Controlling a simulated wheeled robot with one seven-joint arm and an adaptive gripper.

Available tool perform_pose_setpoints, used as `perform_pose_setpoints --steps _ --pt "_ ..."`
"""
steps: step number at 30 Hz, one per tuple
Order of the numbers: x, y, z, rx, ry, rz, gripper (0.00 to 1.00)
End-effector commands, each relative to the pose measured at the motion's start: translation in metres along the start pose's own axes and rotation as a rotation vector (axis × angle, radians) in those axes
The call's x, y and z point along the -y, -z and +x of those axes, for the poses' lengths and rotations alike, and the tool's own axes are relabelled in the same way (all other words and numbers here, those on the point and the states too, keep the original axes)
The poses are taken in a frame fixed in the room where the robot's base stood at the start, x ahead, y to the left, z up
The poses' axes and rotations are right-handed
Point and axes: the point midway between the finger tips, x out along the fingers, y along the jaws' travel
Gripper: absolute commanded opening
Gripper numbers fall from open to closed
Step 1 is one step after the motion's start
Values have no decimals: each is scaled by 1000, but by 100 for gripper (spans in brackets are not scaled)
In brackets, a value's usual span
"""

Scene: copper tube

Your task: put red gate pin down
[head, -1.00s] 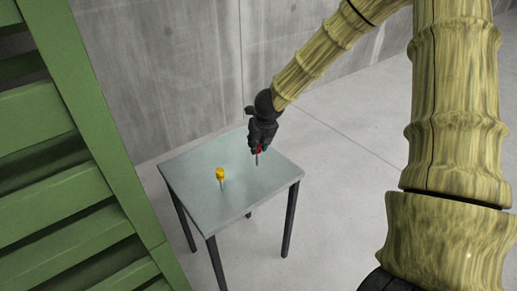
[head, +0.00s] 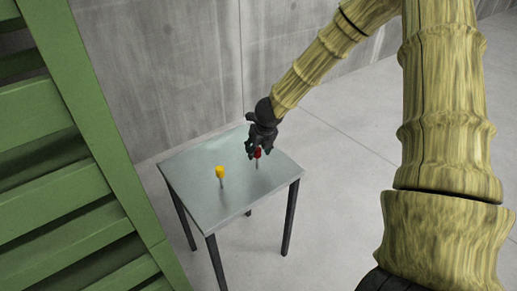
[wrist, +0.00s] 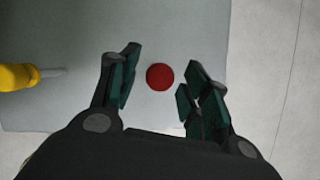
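The red gate pin (head: 257,153) stands upright on the small grey table, its metal shank pointing down. From above in the wrist view its round red head (wrist: 160,77) lies between the two fingers, with a gap on each side. My gripper (head: 258,148) is open just above and behind the pin; the fingers (wrist: 157,85) are spread and do not touch it. A yellow-headed pin (head: 220,172) stands upright to the left on the same table, and its yellow head (wrist: 18,76) shows at the left edge of the wrist view.
The table (head: 205,200) has dark legs and a mostly bare top. A green slatted panel (head: 95,150) stands close on the left. A concrete wall (head: 185,70) rises behind the table. Bare floor (head: 340,220) lies to the right.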

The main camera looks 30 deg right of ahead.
Motion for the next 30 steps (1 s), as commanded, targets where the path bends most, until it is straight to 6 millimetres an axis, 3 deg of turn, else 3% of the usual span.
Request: perform_pose_setpoints --steps 11,30 --pt "0 -2 -10 2 0 0 47" --pt "0 -2 -96 2 -1 0 47"
